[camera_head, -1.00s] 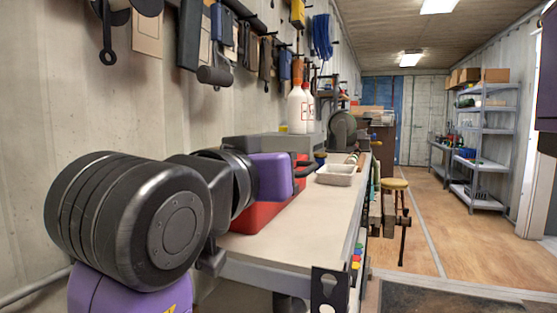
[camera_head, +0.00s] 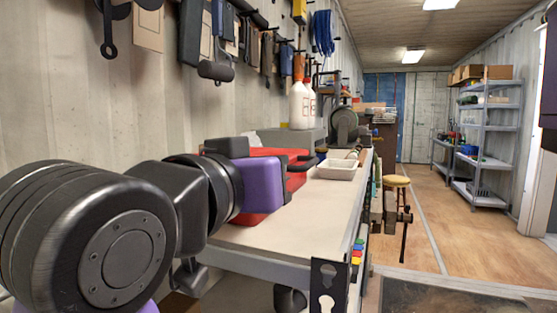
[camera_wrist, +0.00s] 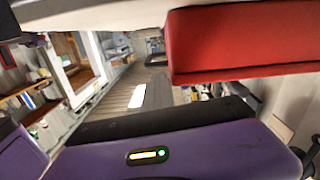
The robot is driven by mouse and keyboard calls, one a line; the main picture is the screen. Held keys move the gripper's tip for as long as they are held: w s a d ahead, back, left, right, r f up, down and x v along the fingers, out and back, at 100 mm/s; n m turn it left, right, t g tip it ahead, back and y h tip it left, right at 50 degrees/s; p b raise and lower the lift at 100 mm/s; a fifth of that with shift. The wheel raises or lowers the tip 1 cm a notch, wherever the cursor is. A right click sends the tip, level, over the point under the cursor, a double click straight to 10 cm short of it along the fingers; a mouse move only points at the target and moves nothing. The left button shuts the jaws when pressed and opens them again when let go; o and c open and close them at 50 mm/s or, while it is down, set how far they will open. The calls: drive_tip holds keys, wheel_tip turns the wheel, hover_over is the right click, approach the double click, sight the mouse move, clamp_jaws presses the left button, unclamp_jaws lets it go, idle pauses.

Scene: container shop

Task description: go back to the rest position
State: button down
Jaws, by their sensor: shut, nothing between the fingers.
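My arm reaches from the lower left over the near end of the workbench (camera_head: 300,231) in the head view. Its purple link is beside and partly in front of a red toolbox (camera_head: 296,180), hiding part of it. I cannot make out my gripper's fingers in either view. In the wrist view, a purple part of my body with a small lit indicator fills the bottom. A red box shape, which looks like the toolbox (camera_wrist: 240,45), hangs into the upper right of that view, close to the camera.
A white tray (camera_head: 337,171) stands on the bench behind the toolbox, with white bottles (camera_head: 300,105) farther back. Tools hang along the left wall. The wooden floor (camera_head: 470,245) to the right is largely clear; a shelf unit (camera_head: 487,140) stands beyond.

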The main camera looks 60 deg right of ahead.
drive_tip(key=a, duration=0.4)
drive_tip(key=shift+s+r, duration=0.15)
drive_tip(key=shift+r, duration=0.15)
drive_tip(key=shift+s+a, duration=0.1)
drive_tip(key=shift+a, duration=0.15)
